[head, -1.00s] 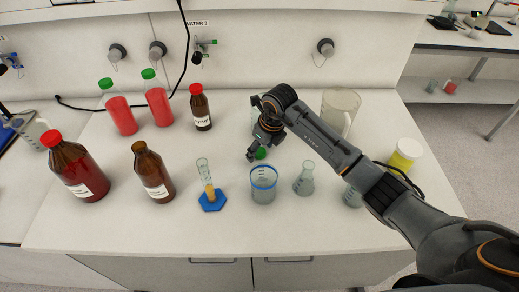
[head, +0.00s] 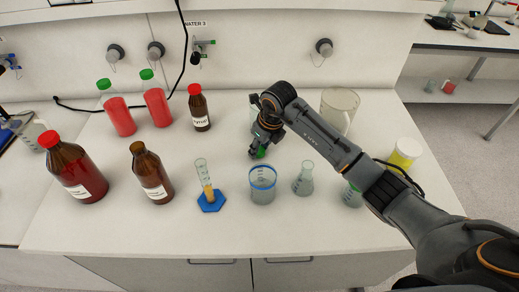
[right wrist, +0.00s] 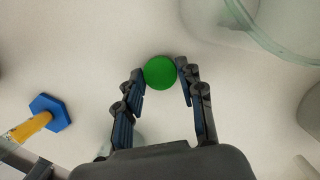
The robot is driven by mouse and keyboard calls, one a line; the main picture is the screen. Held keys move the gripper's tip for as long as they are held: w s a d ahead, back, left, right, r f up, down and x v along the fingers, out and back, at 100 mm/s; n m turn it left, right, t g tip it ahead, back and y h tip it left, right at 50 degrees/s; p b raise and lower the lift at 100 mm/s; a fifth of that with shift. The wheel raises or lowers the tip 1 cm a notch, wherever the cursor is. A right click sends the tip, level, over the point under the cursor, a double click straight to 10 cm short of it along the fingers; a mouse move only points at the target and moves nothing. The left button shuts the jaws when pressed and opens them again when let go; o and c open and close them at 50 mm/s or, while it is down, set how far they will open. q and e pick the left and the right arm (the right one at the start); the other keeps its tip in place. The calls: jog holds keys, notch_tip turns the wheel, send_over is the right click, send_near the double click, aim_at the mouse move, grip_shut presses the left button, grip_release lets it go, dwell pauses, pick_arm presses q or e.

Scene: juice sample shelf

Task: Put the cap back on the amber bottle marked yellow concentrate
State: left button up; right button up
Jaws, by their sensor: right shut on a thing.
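An uncapped amber bottle (head: 151,174) with a white label stands upright at the left of the bench in the head view. The label is too small to read. A green cap (right wrist: 160,72) is between the fingertips of my right gripper in the right wrist view, its round top facing the camera. My right gripper (head: 260,150) is shut on the cap at the bench's middle, low over the surface. In the head view the fingers partly hide the cap. My left gripper is not in view.
A cylinder with a blue base (head: 210,201), a blue-rimmed beaker (head: 263,186) and a flask (head: 303,180) stand in front. Red-capped amber bottles (head: 78,172) (head: 199,110) and green-capped red bottles (head: 157,105) stand left. A clear jug (head: 338,108) is behind my arm.

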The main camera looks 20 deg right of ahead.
jog(key=shift+r+b, duration=0.4)
jog(key=shift+r, duration=0.05)
jog(key=shift+w+r+b, duration=0.15)
jog(key=shift+r+b, duration=0.45)
jog(key=shift+r, duration=0.15)
jog(key=s+d+r+b, duration=0.3)
jog(key=s+r, duration=0.6)
jog(key=s, duration=0.4)
jog(key=shift+r+b, duration=0.25)
jog(key=shift+b, duration=0.2)
jog(key=shift+s+d+r, duration=0.2)
jog(key=shift+s+r, duration=0.1)
jog(key=shift+s, duration=0.15)
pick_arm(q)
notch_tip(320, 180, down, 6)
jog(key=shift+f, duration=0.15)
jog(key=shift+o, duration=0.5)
